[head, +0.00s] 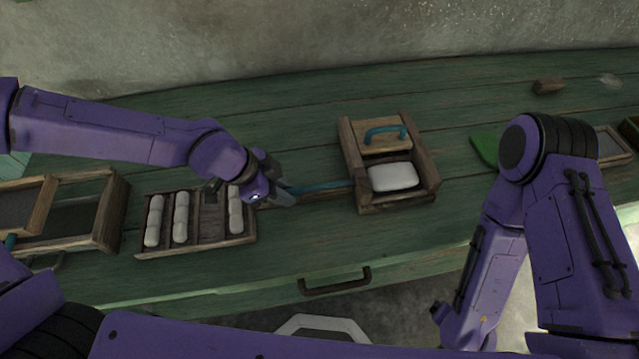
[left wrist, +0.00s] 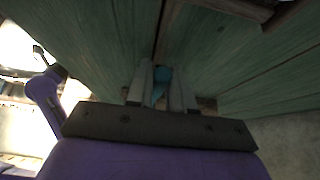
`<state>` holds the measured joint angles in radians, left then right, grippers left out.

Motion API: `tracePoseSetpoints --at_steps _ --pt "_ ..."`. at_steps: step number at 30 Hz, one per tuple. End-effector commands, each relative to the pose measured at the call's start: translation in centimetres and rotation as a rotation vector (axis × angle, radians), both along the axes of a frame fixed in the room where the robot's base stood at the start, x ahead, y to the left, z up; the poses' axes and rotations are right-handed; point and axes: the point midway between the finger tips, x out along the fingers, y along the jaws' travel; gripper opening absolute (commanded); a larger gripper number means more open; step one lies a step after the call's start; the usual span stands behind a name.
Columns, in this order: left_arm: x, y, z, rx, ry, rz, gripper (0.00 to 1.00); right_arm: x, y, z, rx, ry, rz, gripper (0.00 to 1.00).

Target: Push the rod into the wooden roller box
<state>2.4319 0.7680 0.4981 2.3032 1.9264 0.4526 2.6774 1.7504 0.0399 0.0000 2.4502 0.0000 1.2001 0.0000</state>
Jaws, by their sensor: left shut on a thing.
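The wooden roller box (head: 431,172) stands on the green table, with a teal handle (head: 385,132) on its back part and a white roll (head: 393,177) inside. A thin teal rod (head: 322,186) lies level between my left gripper (head: 289,194) and the left wall of the box. Its right end meets or nearly meets that wall; I cannot tell if it is inside. My left gripper is shut on the rod's left end. The rod (left wrist: 162,82) also shows between the fingers in the left wrist view. The right arm is at the right; its gripper is not clearly seen.
A wooden tray (head: 196,245) with several white rolls sits just below my left gripper. Another wooden box (head: 116,212) stands at the far left. A green piece (head: 485,150) and a brown block (head: 547,86) lie to the right. The table behind the box is clear.

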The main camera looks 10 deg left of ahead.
Motion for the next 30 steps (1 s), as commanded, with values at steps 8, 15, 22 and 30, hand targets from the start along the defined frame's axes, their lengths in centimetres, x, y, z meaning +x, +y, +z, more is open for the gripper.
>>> tracePoseSetpoints --at_steps 8,15,22,30 --pt "1.4 -5.2 -0.8 -0.001 -0.005 -0.005 0.02 0.0 0.0 -4.3 0.000 0.000 0.000 0.95" --pt "2.7 -9.3 -0.5 0.001 -0.003 -0.003 0.02 0.0 0.0 -6.0 0.000 0.000 0.000 0.95" --pt "2.9 -10.3 -0.1 -0.001 0.000 -0.001 0.02 0.0 0.0 -6.0 0.000 0.000 0.000 0.95" --pt "2.9 -10.3 -0.1 -0.002 -0.002 -0.002 0.48 0.0 0.0 -6.0 0.000 0.000 0.000 0.95"
